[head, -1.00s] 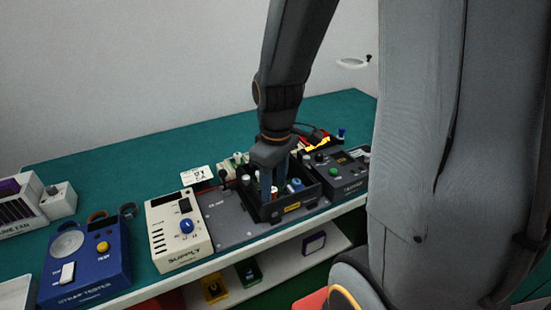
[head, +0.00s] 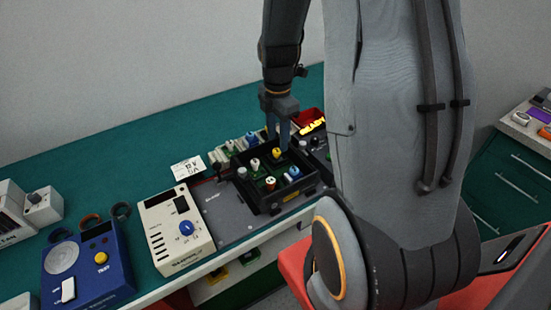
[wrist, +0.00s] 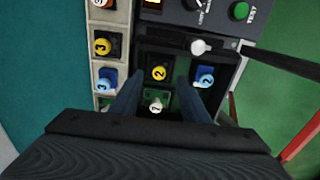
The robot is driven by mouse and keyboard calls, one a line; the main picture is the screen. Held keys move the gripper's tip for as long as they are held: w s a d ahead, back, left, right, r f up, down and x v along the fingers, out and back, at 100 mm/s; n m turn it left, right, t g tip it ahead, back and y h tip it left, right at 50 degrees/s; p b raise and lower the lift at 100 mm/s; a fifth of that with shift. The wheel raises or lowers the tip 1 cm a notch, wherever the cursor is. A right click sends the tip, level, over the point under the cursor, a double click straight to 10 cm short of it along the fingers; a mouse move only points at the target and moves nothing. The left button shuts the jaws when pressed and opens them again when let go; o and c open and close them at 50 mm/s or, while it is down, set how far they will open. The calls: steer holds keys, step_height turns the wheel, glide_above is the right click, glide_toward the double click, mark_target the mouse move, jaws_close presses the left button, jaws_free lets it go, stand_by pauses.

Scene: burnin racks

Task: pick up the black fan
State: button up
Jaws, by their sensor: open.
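A black square piece with a round yellow knob, which looks like the black fan (wrist: 158,73), sits in the black tray (head: 259,210). In the head view its yellow knob (head: 277,153) shows near the tray's far side. My gripper (wrist: 158,82) is open, its blue-grey fingers pointing down on either side of the knob. The knob lies between the fingertips in the wrist view; I cannot tell whether they touch it. Nothing is held. My fingers hide part of the piece's sides.
A blue-capped piece (wrist: 204,76) is close beside my right finger. A white-capped green piece (wrist: 155,106) lies between the fingers, nearer the wrist. A pale rack (wrist: 107,17) stands left of the tray, holding another yellow-knobbed black piece (wrist: 102,46). The cream supply box (head: 175,231) stands left.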

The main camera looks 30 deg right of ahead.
mark_target(277, 150)
steer(key=shift+w+a+f+b, duration=0.1)
steer(key=shift+f+b, duration=2.5)
steer(key=shift+f, duration=0.3)
steer(key=c, duration=0.7)
steer(key=shift+r, duration=0.15)
step_height(277, 150, up, 10)
steer(key=b, duration=0.2)
